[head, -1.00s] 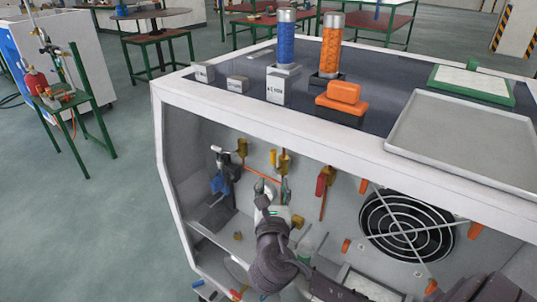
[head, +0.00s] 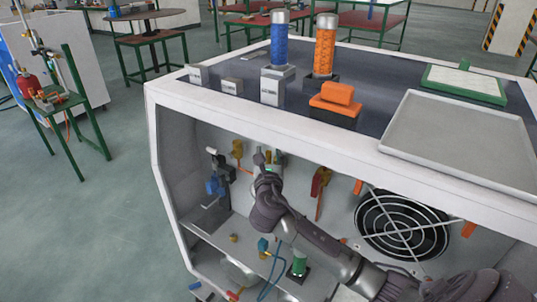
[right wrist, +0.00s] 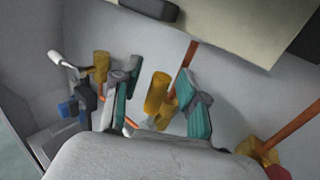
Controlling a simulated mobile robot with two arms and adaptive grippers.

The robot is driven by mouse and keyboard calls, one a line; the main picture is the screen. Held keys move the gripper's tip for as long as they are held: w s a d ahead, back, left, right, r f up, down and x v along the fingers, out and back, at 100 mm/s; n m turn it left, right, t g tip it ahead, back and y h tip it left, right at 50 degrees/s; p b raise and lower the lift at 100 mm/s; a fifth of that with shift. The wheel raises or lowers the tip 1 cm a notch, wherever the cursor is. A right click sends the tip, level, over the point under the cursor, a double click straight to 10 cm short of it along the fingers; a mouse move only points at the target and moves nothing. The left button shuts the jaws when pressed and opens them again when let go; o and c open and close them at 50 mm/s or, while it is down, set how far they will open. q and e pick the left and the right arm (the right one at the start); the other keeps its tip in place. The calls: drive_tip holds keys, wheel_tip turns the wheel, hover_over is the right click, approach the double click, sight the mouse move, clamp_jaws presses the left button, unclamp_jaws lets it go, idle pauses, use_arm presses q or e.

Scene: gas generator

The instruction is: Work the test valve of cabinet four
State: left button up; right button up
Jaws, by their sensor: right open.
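The open-fronted cabinet (head: 300,133) has a row of valves on its back wall. My right gripper (head: 266,166) is inside it, open, in front of a yellow valve (head: 279,159) on an orange pipe. In the right wrist view the open gripper (right wrist: 162,86) has one finger on each side of this yellow valve (right wrist: 157,93). I cannot tell whether either finger touches it. Another yellow valve (head: 237,150) is to the left, also showing in the right wrist view (right wrist: 101,66). My left gripper is not in view.
A blue device with a white-tipped lever (head: 215,184) is at the cabinet's left. A red valve (head: 318,184) and a round fan (head: 401,226) are to the right. A green bottle (head: 300,262) stands below my arm. A grey tray (head: 458,140) lies on top.

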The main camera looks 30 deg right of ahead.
clamp_jaws()
idle(0.4)
